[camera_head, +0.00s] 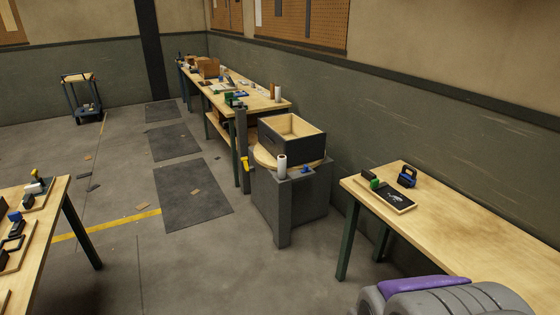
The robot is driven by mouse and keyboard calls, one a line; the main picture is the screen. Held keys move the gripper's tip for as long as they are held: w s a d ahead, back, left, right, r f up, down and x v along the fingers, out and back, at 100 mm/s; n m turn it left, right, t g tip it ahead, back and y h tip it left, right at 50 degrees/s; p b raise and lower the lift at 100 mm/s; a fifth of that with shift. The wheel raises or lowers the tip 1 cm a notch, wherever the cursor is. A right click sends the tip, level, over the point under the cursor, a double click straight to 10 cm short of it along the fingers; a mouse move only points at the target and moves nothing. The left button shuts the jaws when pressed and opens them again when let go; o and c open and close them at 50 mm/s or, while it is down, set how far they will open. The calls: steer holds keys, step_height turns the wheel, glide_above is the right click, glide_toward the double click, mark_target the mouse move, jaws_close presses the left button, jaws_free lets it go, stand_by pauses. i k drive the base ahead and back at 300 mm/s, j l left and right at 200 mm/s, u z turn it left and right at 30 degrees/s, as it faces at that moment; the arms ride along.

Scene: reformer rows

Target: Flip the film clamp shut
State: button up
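A grey wrapping stand (268,205) with a round wooden top (264,157) stands right of centre, against the wall. A dark open crate (292,142) with a pale inside sits on the top. A white roll (282,166) stands upright at the front corner. A small blue part (305,170) lies beside the roll, and a yellow lever-like part (245,163) is on the post at the left. I cannot tell which of these is the film clamp, or whether it is open or shut. My gripper is not in view.
A wooden table (480,222) at right holds a dark board (385,199) and a blue-black tool (407,177). Another table (40,205) is at left. A long bench (235,88) runs behind the stand. Dark floor mats (190,195) and open floor lie left of the stand.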

mark_target(306, 167)
steer(key=i+z, duration=0.1)
steer(key=i, duration=0.4)
steer(key=i+j+z, duration=0.15)
steer(key=i, duration=0.35)
steer(key=i+j, duration=0.15)
steer(key=i, duration=0.3)
steer(key=i+j+z, duration=0.1)
steer(key=i, duration=0.4)
steer(key=i+j, duration=0.3)
steer(key=i, duration=0.15)
steer(key=i+j, duration=0.2)
steer(key=i, duration=0.25)
steer(key=i+j+z, duration=0.1)
steer(key=i, duration=0.35)
steer(key=i+j, duration=0.35)
steer(key=i+l+z, duration=0.05)
steer(key=i, duration=0.05)
